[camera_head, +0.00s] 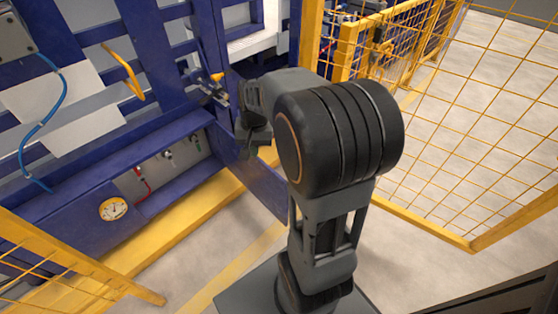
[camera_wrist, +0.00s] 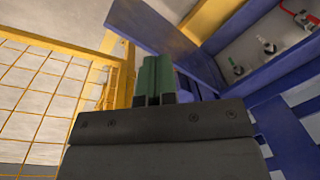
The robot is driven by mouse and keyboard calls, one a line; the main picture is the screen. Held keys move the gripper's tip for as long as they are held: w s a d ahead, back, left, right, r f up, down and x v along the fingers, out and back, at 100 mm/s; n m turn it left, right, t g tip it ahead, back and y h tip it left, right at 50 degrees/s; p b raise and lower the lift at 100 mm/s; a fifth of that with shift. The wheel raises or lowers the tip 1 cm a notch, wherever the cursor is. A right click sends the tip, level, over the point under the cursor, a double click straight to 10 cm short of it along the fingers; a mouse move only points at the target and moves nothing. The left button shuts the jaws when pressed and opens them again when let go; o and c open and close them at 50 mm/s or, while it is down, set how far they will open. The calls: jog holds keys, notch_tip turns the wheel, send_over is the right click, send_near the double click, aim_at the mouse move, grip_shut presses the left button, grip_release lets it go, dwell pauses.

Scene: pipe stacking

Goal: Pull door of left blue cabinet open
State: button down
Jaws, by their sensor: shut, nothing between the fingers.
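The blue cabinet (camera_head: 165,195) fills the left of the head view, with a gauge and small valves in its lower recess. A blue door-like panel (camera_head: 268,188) stands out at an angle from the cabinet's right side, so it looks partly open. It also shows as a slanted blue panel in the wrist view (camera_wrist: 160,28). My gripper (camera_head: 249,148) is beside the upper part of this panel. In the wrist view, my gripper's green fingertips (camera_wrist: 155,75) are together and empty, with the panel behind them. I cannot tell whether they touch it. No door handle is clearly visible.
Yellow mesh fencing (camera_head: 460,130) stands to the right, and another yellow fence piece (camera_head: 75,265) is at lower left. A yellow beam (camera_head: 175,230) runs along the cabinet's foot. Light floor (camera_head: 225,265) is clear in front.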

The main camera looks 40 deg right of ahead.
jog(key=w+d+f+m+g+y+p, duration=0.1)
jog(key=w+d+f+m+y+p, duration=0.1)
jog(key=d+f+m, duration=0.6)
jog(key=w+d+f+m+y+p, duration=0.1)
jog(key=w+d+f+m+p, duration=0.2)
jog(key=d, duration=0.9)
jog(key=s+a+f+n+b, duration=0.1)
jog(key=a+f+b, duration=0.3)
jog(key=a+f, duration=0.3)
jog(key=shift+x, duration=1.05)
jog(key=shift+s, duration=0.2)
